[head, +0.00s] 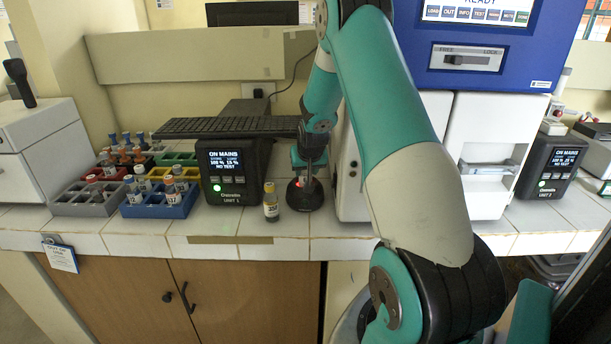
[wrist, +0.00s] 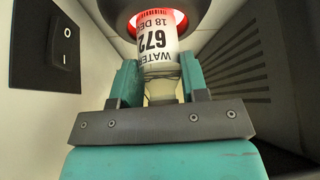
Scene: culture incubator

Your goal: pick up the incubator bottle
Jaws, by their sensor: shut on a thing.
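The incubator bottle (wrist: 158,42) has a white label with "WATER" and "672", upside down in the wrist view. Its far end sits at a dark round holder (wrist: 118,12) with a red-lit ring; how deep it sits I cannot tell. My gripper (wrist: 161,82) is shut on the bottle's pale neck end, one teal finger on each side. In the head view my gripper (head: 309,160) is just above the black round holder (head: 305,196), beside the white machine. The bottle is mostly hidden there by the gripper.
A yellow-capped bottle (head: 271,203) stands just left of the holder. The black Unit 1 box (head: 234,172) is behind it, with a keyboard (head: 225,127) at the back. Coloured racks (head: 160,208) with several bottles stand left. A white machine (head: 349,165) is close on the right.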

